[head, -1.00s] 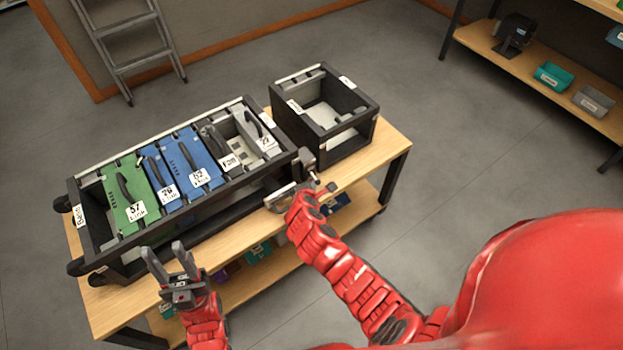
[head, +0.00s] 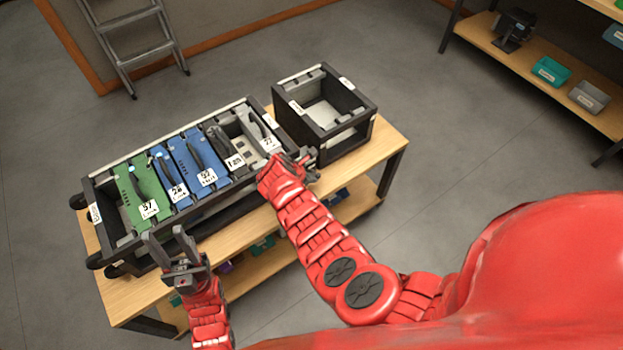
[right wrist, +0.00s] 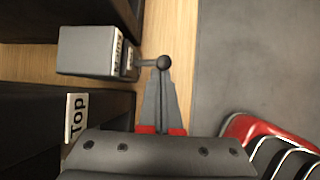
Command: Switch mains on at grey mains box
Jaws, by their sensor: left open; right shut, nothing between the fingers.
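In the right wrist view the grey mains box (right wrist: 86,50) sits on the wooden table top, with white labels on its right end. A short lever with a dark ball knob (right wrist: 163,63) sticks out from that end. My right gripper (right wrist: 161,76) is shut and empty, its fingertips at the knob; I cannot tell whether they touch it. In the head view my right gripper (head: 304,160) is at the table's front edge, between the rack and the open case, and mostly hides the mains box. My left gripper (head: 165,234) is open and empty by the rack's front left.
A black rack (head: 240,197) holds green, blue and grey modules with handles. An open black case (head: 335,137) stands to its right on the wooden table (head: 388,143). A ladder (head: 133,50) and a shelf (head: 545,85) stand farther off. Grey floor is clear to the right.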

